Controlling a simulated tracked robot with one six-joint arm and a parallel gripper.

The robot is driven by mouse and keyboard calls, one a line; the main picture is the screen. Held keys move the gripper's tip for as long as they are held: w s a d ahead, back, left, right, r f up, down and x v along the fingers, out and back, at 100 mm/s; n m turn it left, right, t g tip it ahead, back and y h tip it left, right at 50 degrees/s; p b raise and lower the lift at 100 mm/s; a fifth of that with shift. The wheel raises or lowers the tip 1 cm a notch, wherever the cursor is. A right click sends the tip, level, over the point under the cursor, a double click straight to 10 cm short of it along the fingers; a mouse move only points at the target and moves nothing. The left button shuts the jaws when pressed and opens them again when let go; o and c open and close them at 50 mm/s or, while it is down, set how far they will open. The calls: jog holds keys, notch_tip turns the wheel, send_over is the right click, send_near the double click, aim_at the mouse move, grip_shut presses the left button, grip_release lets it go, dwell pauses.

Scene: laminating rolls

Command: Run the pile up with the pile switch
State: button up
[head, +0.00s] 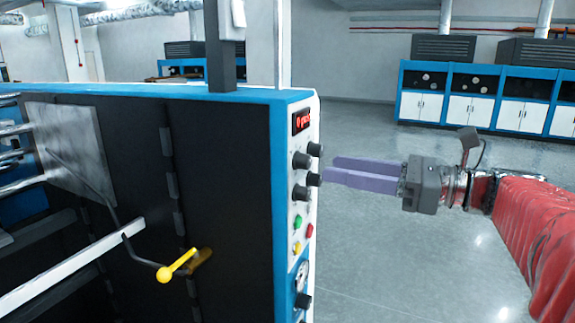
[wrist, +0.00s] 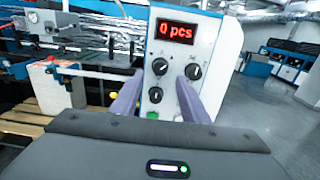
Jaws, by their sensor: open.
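A white control panel (head: 308,205) stands on the end of a blue and black machine. It has black rotary knobs, and I cannot read which one is the pile switch. One upper knob (wrist: 160,67) and a second knob (wrist: 193,71) sit below a red display (wrist: 176,31) reading "0 pcs"; a lower knob (wrist: 155,95) is beneath them. My gripper (head: 331,171) is open and empty, its purple fingers pointing at the panel knobs. In the wrist view the fingers (wrist: 160,80) stand either side of the knob area; contact cannot be told.
Green (head: 297,222), red (head: 310,230) and yellow (head: 297,248) buttons sit below the knobs. A yellow-handled crank (head: 178,267) sticks out at the machine's side. A white stack (wrist: 58,88) stands on a wooden pallet at left. Open floor (head: 370,240) lies right of the panel.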

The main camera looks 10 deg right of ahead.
aim_at(310, 164)
jog(key=shift+x, duration=2.55)
grip_shut()
